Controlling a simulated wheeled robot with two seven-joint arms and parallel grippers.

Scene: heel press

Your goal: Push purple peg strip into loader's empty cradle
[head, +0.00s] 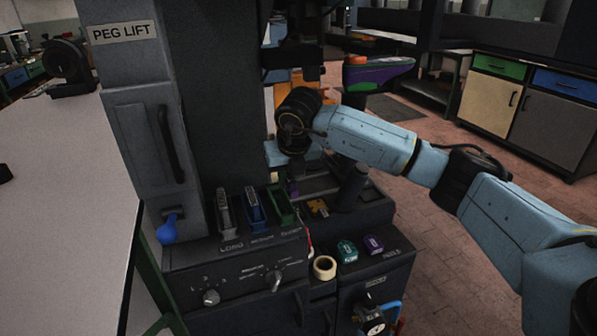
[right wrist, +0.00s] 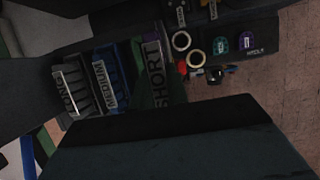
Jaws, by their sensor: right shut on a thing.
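My right gripper (head: 293,180) reaches in from the right, pointing down at the machine behind the labelled bins. It is shut on a small purple piece (head: 292,188), likely the purple peg strip, of which only a bit shows below the dark fingers. Its far end and any contact with the machine are hidden. A grey machine bed (head: 318,186), which may hold the loader, lies around the fingertips. I cannot make out an empty cradle there. My left gripper is not in view.
Silver-grey LONG (head: 224,212), blue MEDIUM (head: 255,210) and green SHORT (head: 280,206) holders stand left of my right gripper. A green-and-purple shoe form (head: 380,72) is behind.

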